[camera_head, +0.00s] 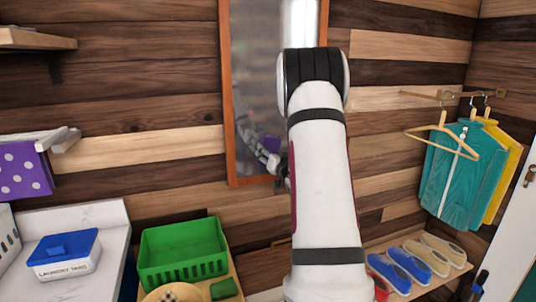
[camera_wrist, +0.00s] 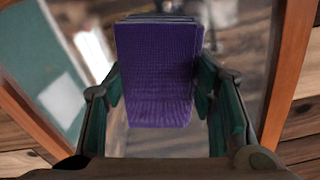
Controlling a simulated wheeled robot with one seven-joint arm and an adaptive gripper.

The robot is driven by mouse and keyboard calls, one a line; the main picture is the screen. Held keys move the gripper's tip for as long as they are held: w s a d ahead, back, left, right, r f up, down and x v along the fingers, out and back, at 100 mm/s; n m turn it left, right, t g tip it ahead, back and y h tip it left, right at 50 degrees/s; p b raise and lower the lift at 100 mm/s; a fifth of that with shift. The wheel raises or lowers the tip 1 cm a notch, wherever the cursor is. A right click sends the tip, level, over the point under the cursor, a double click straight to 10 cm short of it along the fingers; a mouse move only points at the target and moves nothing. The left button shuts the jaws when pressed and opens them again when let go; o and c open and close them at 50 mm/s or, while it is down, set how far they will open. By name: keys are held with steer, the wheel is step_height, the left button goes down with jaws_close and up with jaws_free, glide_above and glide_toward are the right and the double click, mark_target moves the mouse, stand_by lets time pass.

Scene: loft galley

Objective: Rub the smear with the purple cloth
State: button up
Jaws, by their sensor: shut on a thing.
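My gripper (camera_wrist: 158,88) is shut on the purple cloth (camera_wrist: 155,75), a folded ribbed pad, in the wrist view. The cloth is in front of a mirror (camera_head: 243,85) in an orange-brown wooden frame. The frame also shows in the wrist view (camera_wrist: 288,65). In the head view my arm covers much of the mirror and most of my gripper. The mirror looks cloudy and grey, but I cannot pick out the smear clearly. The cloth hides the glass behind it, and I cannot tell whether it touches.
A purple dotted cloth (camera_head: 22,170) hangs at the left shelf. A green basket (camera_head: 182,250) and a blue-lidded laundry tabs box (camera_head: 63,255) stand below. Clothes (camera_head: 452,170) hang at right above several shoes (camera_head: 408,270). Plank wall surrounds the mirror.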

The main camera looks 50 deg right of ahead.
steer(key=shift+w+a+b, duration=0.35)
steer(key=shift+w+a, duration=0.6)
steer(key=shift+a, duration=0.3)
steer(key=shift+w+a+r, duration=0.1)
steer(key=shift+w+a, duration=0.3)
steer(key=shift+a, duration=0.15)
steer(key=shift+c, duration=1)
steer(key=p, duration=0.2)
glide_toward(254, 150)
steer(key=shift+w+d+f, duration=0.25)
steer(key=shift+w+d, duration=0.05)
steer(key=shift+d, duration=0.2)
steer(key=shift+s+a, duration=0.1)
steer(key=shift+s, duration=0.05)
steer(key=shift+v, duration=1.35)
